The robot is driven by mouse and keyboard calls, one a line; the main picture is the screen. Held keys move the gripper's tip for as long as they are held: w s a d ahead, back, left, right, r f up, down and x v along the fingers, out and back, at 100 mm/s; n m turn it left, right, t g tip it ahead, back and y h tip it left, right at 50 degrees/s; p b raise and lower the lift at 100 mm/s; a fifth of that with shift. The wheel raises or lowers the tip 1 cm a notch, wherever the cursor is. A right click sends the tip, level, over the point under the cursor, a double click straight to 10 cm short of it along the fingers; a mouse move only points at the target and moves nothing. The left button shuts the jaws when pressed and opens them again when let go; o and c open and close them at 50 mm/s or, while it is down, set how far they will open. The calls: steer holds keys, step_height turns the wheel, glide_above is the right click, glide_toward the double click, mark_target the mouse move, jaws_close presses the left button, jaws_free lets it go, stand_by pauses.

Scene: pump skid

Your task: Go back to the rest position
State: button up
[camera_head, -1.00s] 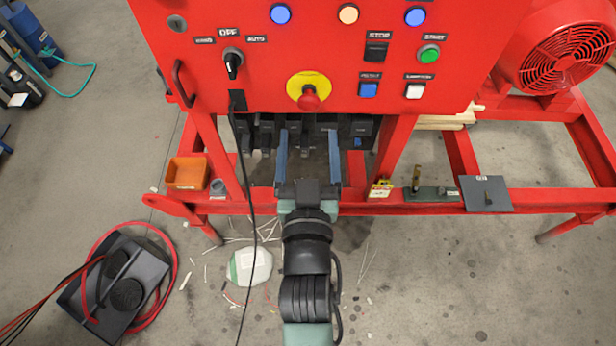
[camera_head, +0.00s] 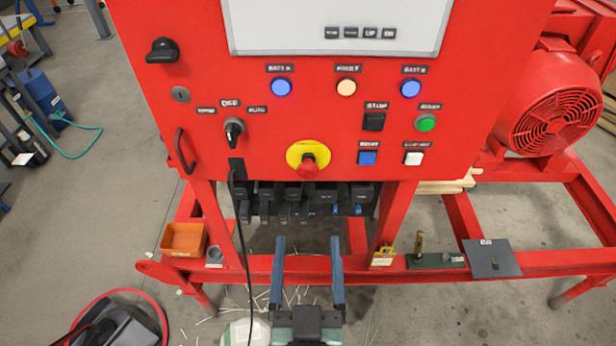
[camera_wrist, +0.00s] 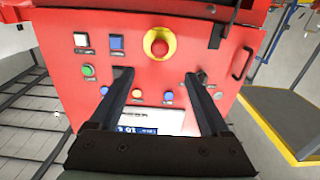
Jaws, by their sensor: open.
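My gripper (camera_head: 308,272) is open and empty in the head view, its two blue-grey fingers pointing up toward the panel. It is below the red control panel (camera_head: 270,150) and apart from it, in front of the red frame rail. In the wrist view my gripper (camera_wrist: 160,85) shows two dark, spread fingers with nothing between them. Past them are the panel's red emergency stop on a yellow ring (camera_wrist: 158,44), several buttons and part of the display (camera_wrist: 155,122). Most of my arm is out of the head view at the bottom.
A row of dark breakers (camera_head: 300,200) sits under the panel. A black cable (camera_head: 243,250) hangs left of my gripper.

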steer(key=shift+r, duration=0.1)
steer(key=w+r+t, duration=0.1)
steer(key=w+r, duration=0.2)
steer(key=r, duration=0.4)
steer(key=w+r+t, duration=0.2)
steer(key=w+r, duration=0.1)
steer(key=r, duration=0.4)
steer(key=s+r+t, duration=0.3)
steer(key=r, duration=1.2)
steer(key=s+r+t, duration=0.3)
steer(key=r, duration=1.3)
steer(key=shift+s+r, duration=0.15)
steer(key=shift+r, duration=0.15)
steer(key=shift+f, duration=0.1)
